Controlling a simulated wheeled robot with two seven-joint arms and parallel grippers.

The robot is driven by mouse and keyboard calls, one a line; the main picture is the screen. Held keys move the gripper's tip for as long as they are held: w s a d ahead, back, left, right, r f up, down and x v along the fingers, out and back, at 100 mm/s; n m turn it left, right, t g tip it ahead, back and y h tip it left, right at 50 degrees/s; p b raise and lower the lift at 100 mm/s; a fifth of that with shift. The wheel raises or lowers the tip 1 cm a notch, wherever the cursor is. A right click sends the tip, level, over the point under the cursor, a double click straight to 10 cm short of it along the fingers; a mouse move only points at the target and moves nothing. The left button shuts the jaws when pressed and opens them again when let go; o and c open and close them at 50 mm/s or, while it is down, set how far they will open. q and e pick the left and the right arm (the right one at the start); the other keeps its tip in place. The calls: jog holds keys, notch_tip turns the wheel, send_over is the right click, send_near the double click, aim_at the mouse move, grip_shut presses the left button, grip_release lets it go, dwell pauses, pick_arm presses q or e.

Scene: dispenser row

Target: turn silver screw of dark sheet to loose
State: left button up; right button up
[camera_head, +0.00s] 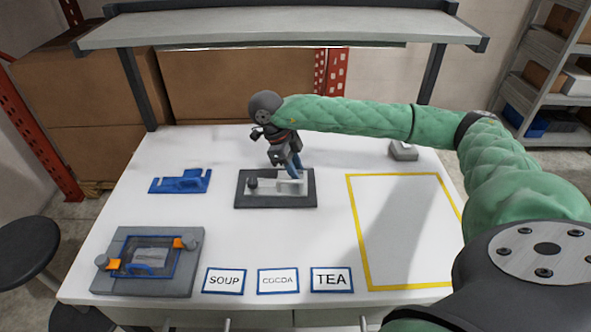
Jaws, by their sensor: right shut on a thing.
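The dark sheet (244,203) lies flat near the middle of the white table, with a pale piece (272,187) on it. A dark knob (253,183) stands at the left of the pale piece. My right gripper (296,174) reaches down over the right part of the sheet, its blue fingers shut there. The silver screw is hidden at the fingertips, so its turn cannot be read. My left gripper is not in view.
A blue holder (181,181) lies left of the sheet. A grey block (175,284) with orange clips stands front left. SOUP (224,281), COCOA (277,281) and TEA (331,281) labels line the front. A yellow outline (352,225) surrounds free room. A shelf (280,30) spans the back.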

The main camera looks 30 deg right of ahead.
jog(key=shift+s+f, duration=0.1)
jog(key=shift+f, duration=0.1)
jog(key=o, duration=1)
jog(key=shift+r, duration=0.1)
jog(key=shift+r, duration=0.1)
